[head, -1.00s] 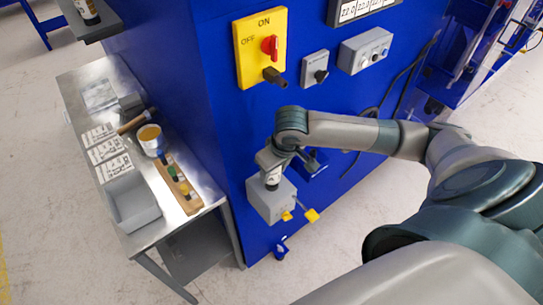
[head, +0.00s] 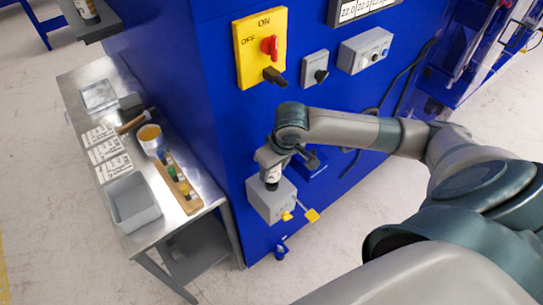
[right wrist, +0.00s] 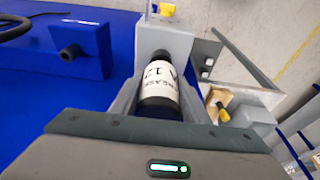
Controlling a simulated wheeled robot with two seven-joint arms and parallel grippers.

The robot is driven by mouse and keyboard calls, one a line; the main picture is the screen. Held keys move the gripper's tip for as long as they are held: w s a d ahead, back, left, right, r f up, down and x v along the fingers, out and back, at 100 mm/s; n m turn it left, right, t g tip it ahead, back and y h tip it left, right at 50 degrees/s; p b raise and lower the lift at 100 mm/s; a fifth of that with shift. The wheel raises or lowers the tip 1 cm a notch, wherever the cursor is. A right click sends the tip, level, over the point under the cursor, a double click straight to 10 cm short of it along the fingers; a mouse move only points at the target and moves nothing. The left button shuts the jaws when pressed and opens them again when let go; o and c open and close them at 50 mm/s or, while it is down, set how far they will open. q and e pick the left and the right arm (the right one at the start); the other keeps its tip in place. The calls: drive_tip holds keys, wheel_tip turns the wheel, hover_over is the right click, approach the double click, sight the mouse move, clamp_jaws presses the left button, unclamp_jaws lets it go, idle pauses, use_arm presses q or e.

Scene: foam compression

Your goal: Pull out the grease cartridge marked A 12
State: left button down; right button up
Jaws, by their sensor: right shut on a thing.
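The grease cartridge (right wrist: 160,86) is dark with a white label that reads A 12 in the right wrist view. My right gripper (right wrist: 158,76) is shut on it, one finger on each side. The cartridge's far end meets a grey box (right wrist: 166,43) on the blue cabinet; how deep it sits there is hidden. In the head view my right gripper (head: 273,162) is above the grey box (head: 271,204), with part of the cartridge (head: 272,176) showing between them. My left gripper is out of view.
Yellow levers (head: 312,215) stick out below the box. A yellow ON/OFF switch panel (head: 260,48) and a grey button box (head: 365,50) are higher on the cabinet. A metal side table (head: 187,219) at left holds a grey bin (head: 133,201), papers and a cup (head: 150,138).

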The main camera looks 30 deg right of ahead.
drive_tip(key=shift+w+v, duration=0.2)
drive_tip(key=shift+v, duration=0.6)
drive_tip(key=shift+w+v, duration=0.2)
drive_tip(key=shift+v, duration=0.55)
drive_tip(key=shift+w+v, duration=0.15)
drive_tip(key=shift+v, duration=0.65)
drive_tip(key=shift+a, duration=0.15)
